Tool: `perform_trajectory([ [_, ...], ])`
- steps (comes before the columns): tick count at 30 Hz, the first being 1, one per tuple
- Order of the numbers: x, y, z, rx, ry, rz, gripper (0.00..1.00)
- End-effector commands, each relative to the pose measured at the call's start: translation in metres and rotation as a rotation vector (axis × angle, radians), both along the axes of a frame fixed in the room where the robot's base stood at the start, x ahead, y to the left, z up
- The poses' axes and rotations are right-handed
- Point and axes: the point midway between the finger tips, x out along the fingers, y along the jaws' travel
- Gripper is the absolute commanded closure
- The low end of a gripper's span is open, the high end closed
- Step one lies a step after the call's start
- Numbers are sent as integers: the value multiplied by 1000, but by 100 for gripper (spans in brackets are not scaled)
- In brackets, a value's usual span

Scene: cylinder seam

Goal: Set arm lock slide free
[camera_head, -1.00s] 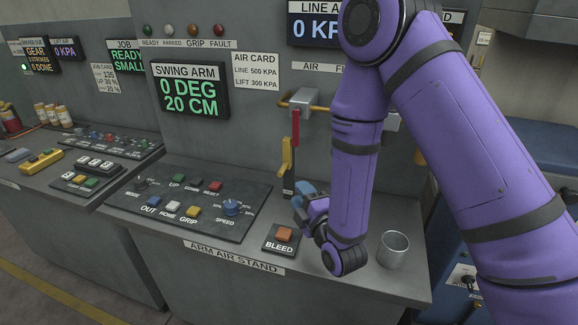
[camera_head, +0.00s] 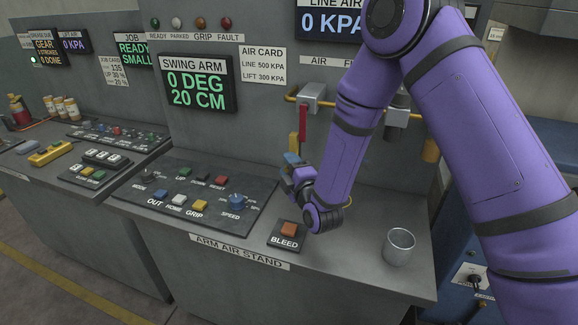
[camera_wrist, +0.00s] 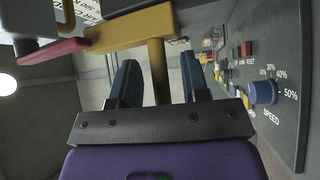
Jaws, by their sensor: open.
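The yellow lock slide (camera_wrist: 132,30) sits by the red lever (camera_head: 303,120) under the grey valve on the panel. In the wrist view its crossbar lies across the top left, and its yellow stem (camera_wrist: 158,72) runs down between my fingers. The lever's red end (camera_wrist: 52,50) lies left of the slide. My gripper (camera_wrist: 160,78) is open, with one dark blue finger on each side of the stem and gaps showing on both sides. In the head view my gripper (camera_head: 291,163) is at the panel below the lever and hides most of the slide.
The BLEED button (camera_head: 288,231) is on the stand top just below my gripper. The control board (camera_head: 190,200) with buttons and a blue speed knob (camera_head: 236,201) lies to the left. A metal cup (camera_head: 399,246) stands to the right. The swing arm display (camera_head: 195,86) reads 0 DEG, 20 CM.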

Motion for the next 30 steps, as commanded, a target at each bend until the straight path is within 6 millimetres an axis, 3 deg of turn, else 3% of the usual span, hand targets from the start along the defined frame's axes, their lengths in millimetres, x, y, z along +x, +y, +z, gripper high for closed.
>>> perform_trajectory([
  [9, 2, 1, 0, 0, 1, 0, 60],
  [14, 2, 1, 0, 0, 1, 0, 97],
  [15, 2, 1, 0, 0, 1, 0, 100],
  [22, 2, 1, -5, 0, 1, 0, 100],
  [30, 2, 2, -40, -1, 4, 1, 100],
])
